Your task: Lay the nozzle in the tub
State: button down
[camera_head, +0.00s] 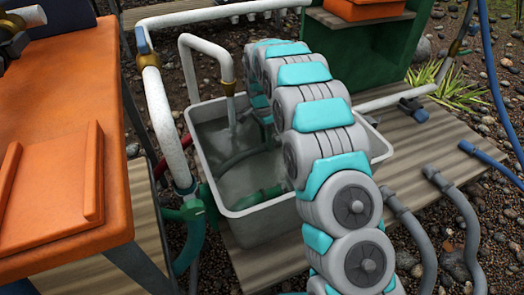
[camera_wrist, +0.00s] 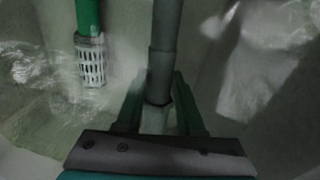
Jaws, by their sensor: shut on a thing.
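The grey tub (camera_head: 262,228) stands on wooden planks and holds murky water, in the middle of the head view. My arm reaches over its right side and hides part of it. In the wrist view, my gripper (camera_wrist: 158,95) is shut on a grey tubular nozzle (camera_wrist: 164,62), with one green finger on each side. The nozzle is inside the tub, whose pale inner wall (camera_wrist: 215,60) surrounds it. I cannot tell whether it touches the bottom. The head view does not clearly show my gripper.
A green pipe with a white slotted strainer (camera_wrist: 91,62) is in the tub, left of the nozzle. A white pipe (camera_head: 205,46) bends down into the tub. An orange bench (camera_head: 60,205) stands left. Grey hoses (camera_head: 462,215) lie on the right.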

jog(key=shift+w+a+f+m+b, duration=0.1)
jog(key=shift+w+a+m+b, duration=0.2)
jog(key=shift+a+m, duration=0.35)
jog(key=shift+f+b, duration=0.95)
jog(key=shift+f, duration=2.55)
jog(key=shift+c, duration=2.2)
grip_release()
notch_tip(320, 180, up, 8)
jog(key=p, duration=0.1)
jog(key=shift+w+a+f, duration=0.15)
jog(key=shift+w+a, duration=0.2)
